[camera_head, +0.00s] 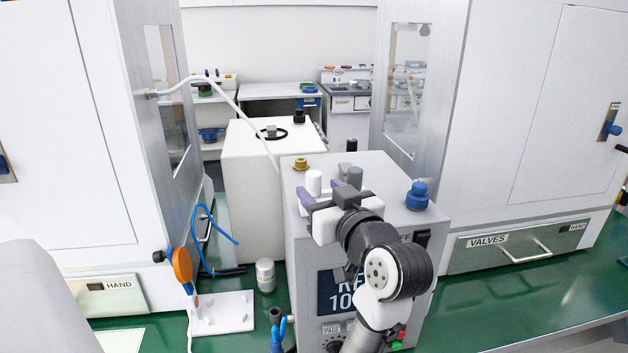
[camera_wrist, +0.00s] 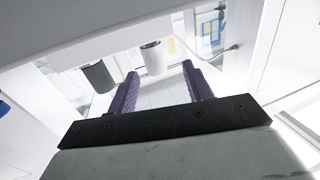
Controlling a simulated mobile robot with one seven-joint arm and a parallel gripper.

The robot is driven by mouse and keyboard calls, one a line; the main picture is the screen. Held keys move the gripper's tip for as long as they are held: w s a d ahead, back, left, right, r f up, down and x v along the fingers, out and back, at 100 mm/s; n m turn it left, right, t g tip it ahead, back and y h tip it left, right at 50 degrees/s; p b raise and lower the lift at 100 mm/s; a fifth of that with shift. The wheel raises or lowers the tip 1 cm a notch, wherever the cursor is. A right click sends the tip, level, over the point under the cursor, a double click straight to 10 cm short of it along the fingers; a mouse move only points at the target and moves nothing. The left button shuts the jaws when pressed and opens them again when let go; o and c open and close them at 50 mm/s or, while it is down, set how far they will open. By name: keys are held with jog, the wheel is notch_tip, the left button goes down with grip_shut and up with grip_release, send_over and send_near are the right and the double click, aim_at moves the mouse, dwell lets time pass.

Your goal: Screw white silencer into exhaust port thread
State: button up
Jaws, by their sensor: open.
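A white cylinder that looks like the silencer (camera_head: 314,182) stands upright on top of the grey press cabinet (camera_head: 290,215). It also shows in the wrist view (camera_wrist: 153,58), in the gap between my fingertips, apart from both. My gripper (camera_head: 320,184) has purple fingers and is open at the cabinet top; it also shows in the wrist view (camera_wrist: 159,68). I cannot tell how deep the cylinder sits between the fingers. A dark grey cylinder (camera_head: 355,176) stands just right of it, and shows outside the fingers in the wrist view (camera_wrist: 97,77). I cannot make out the exhaust port thread.
A brass fitting (camera_head: 300,164) and a blue knob (camera_head: 417,195) also stand on the cabinet top. Tall white cabinets flank both sides; a VALVES drawer (camera_head: 520,243) is right.

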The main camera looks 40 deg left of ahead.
aim_at(317, 179)
jog(key=x, duration=0.1)
jog(key=p+x, duration=0.2)
jog(key=x, duration=0.1)
jog(key=shift+w+r, duration=0.3)
jog(key=shift+r, duration=0.1)
jog(key=shift+w+a+f, duration=0.15)
jog(key=shift+w+a, duration=0.15)
jog(key=shift+a, duration=0.15)
jog(key=c, duration=1)
jog(key=shift+c, duration=0.2)
